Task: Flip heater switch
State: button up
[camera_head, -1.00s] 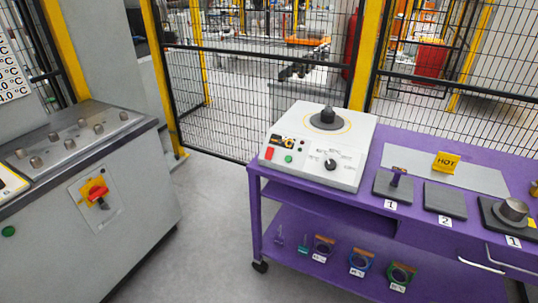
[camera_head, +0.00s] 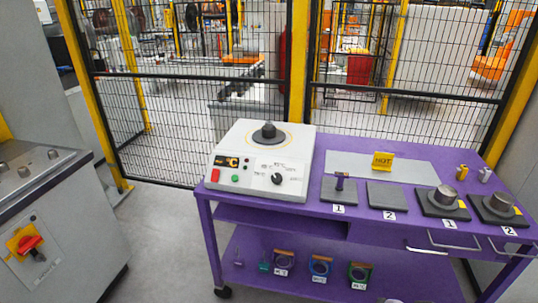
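A white heater unit (camera_head: 262,143) stands on the left end of the purple cart, with a dark round plate and a black knob-like piece on top. Its sloped front has a small display, a red button or switch (camera_head: 214,175), a green button (camera_head: 235,178) and a black dial (camera_head: 277,179). On the grey cabinet at the left is a red rotary switch (camera_head: 30,244) on a yellow plate. Which of these the task calls the heater switch is not labelled legibly. My gripper is not in view.
The purple cart (camera_head: 320,220) carries dark pads, metal cylinders on bases and a yellow HOT sign (camera_head: 382,159). Coloured rings sit on its lower shelf. A yellow-framed mesh fence (camera_head: 190,135) stands behind. Grey floor is clear between cabinet (camera_head: 70,200) and cart.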

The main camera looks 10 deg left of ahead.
aim_at(215, 173)
jog(key=i+j, duration=0.2)
jog(key=j, duration=0.2)
jog(key=i+j, duration=0.2)
jog(key=j, duration=0.15)
jog(key=i+j, duration=0.2)
jog(key=j, duration=0.2)
jog(key=i+j, duration=0.2)
jog(key=j, duration=0.2)
jog(key=i+j, duration=0.2)
jog(key=j, duration=0.2)
jog(key=i+j, duration=0.2)
jog(key=j, duration=0.15)
jog(key=i+j, duration=0.25)
jog(key=j, duration=0.15)
